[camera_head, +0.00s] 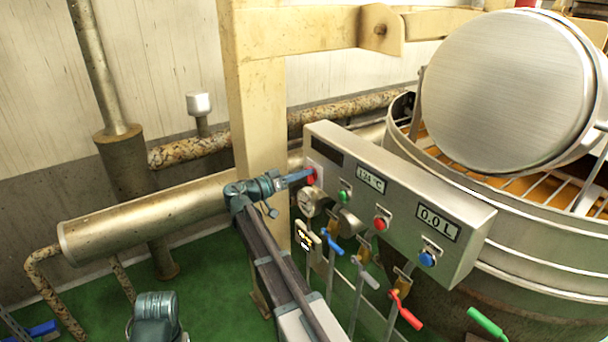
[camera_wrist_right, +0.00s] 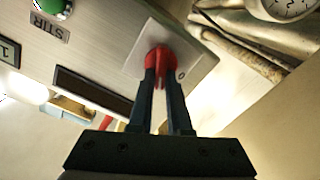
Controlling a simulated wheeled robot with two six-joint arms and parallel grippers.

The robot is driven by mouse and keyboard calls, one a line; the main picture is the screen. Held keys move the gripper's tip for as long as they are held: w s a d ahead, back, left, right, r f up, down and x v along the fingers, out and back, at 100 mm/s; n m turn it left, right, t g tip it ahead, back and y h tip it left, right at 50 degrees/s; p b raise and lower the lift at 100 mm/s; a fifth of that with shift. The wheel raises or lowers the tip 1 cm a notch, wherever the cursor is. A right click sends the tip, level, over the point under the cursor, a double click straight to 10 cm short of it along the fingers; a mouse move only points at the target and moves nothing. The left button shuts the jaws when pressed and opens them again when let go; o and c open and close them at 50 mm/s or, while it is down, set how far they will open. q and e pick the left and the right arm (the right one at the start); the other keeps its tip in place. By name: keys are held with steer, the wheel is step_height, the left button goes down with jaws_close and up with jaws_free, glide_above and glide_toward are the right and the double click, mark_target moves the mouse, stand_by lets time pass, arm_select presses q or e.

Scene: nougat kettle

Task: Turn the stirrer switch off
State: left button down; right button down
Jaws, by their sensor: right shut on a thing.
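The stirrer switch looks to be the red knob (camera_head: 311,179) on a pale plate at the left end of the grey control panel (camera_head: 455,204). My right gripper (camera_head: 307,174) reaches it from the left. In the right wrist view the red knob (camera_wrist_right: 160,56) sits between the two dark fingertips of the right gripper (camera_wrist_right: 161,72), which are shut on it. Its pointing direction is mostly hidden by the fingers. The fingers of my left gripper do not show; only a teal part of my own body is at the bottom left.
Green (camera_head: 344,197), red (camera_head: 380,224) and blue (camera_head: 427,259) buttons sit along the panel. Gauges and coloured valve levers (camera_head: 405,312) hang below it. The large kettle (camera_head: 540,245) stands behind at the right. A thick horizontal pipe (camera_head: 150,218) runs at the left.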

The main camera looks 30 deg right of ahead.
steer(key=n, duration=0.8)
steer(key=f+n+b, duration=0.1)
steer(key=n, duration=0.3)
steer(key=shift+w+a+f, duration=0.1)
steer(key=shift+w, duration=0.25)
steer(key=shift+n, duration=0.4)
steer(key=c, duration=0.9)
jaws_free()
steer(key=shift+o, duration=0.2)
steer(key=s+a, duration=0.1)
steer(key=a, duration=1.2)
steer(key=shift+a, duration=0.4)
steer(key=shift+s, duration=0.1)
